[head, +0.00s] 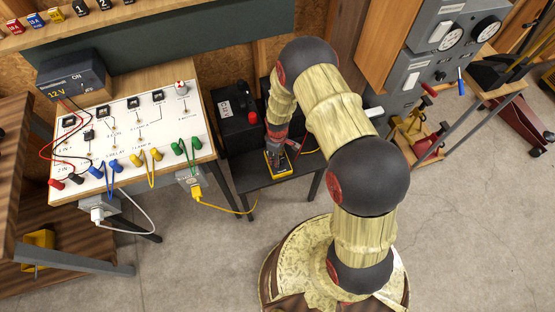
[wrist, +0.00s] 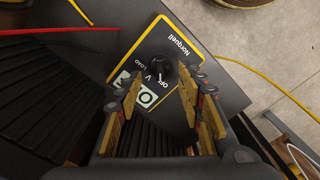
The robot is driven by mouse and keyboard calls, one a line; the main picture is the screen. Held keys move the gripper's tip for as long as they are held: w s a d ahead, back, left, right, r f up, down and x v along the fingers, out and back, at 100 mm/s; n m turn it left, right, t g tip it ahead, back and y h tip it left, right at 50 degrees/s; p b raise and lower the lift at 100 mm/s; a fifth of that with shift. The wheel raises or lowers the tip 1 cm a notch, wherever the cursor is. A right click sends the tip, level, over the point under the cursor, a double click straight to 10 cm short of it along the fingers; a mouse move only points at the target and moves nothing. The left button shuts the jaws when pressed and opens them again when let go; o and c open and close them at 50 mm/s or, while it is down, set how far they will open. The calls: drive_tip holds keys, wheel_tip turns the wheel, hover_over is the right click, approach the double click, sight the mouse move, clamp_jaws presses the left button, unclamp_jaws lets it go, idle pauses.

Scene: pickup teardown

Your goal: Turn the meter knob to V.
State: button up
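The yellow-edged black meter (head: 268,170) lies on a small dark table, under my gripper (head: 276,143) in the head view. In the wrist view the meter (wrist: 187,42) shows a "Norquell" label and a round black knob (wrist: 163,68). Letters reading OFF, V and LOAD stand beside the knob, with a white display panel near them. My gripper (wrist: 160,80) is open, its two yellow fingers on either side of the knob with gaps showing. I cannot tell whether they touch it, or which mark the knob points to.
A black battery (head: 238,128) with a red cap stands on the dark table (head: 262,184), left of the meter. A white wiring board (head: 110,130) with coloured plugs is further left. A yellow cable (head: 225,206) hangs near the table. Bare floor lies in front.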

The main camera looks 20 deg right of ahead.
drive_tip(key=shift+f, duration=0.7)
drive_tip(key=c, duration=0.3)
clamp_jaws()
